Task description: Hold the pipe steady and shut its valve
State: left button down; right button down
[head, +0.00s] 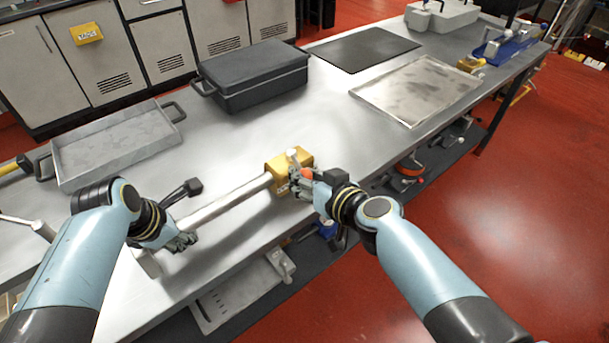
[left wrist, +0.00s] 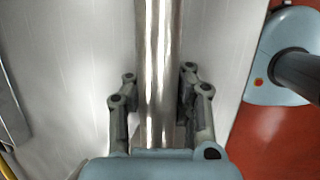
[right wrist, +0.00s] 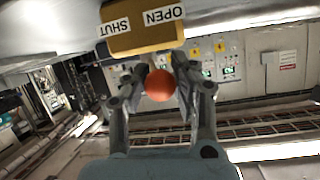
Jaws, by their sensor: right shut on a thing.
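The silver pipe (head: 225,203) lies along the bench, with a yellow valve block (head: 283,166) at its far end. In the right wrist view the block (right wrist: 144,35) shows SHUT and OPEN labels. My left gripper (head: 180,243) straddles the pipe (left wrist: 158,60); its fingers (left wrist: 158,95) stand close on both sides, open. My right gripper (head: 300,180) is at the valve, its fingers (right wrist: 160,88) shut on the orange handle knob (right wrist: 159,85). The knob (head: 307,174) is partly hidden in the head view. The handle's link to the block is mostly hidden.
A grey tray (head: 70,170) and a dark lidded case (head: 250,92) stand behind the pipe. A black mat (head: 362,47) and a metal tray (head: 375,97) lie to the right. The bench between them is clear. Its front edge runs close to the pipe.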

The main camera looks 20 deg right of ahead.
jog(key=shift+d+n+y, duration=0.15)
jog(key=shift+n+y, duration=0.15)
jog(key=w+d+n+g+y, duration=0.2)
jog(key=d+n+g+y, duration=0.3)
jog(key=n+g+y, duration=0.1)
jog(key=shift+w+d+n+g+y, duration=0.35)
jog(key=shift+n+y, duration=0.35)
jog(key=shift+n, duration=0.5)
jog(key=shift+d, duration=0.1)
jog(key=c, duration=1)
grip_release()
jog(key=shift+w, duration=0.1)
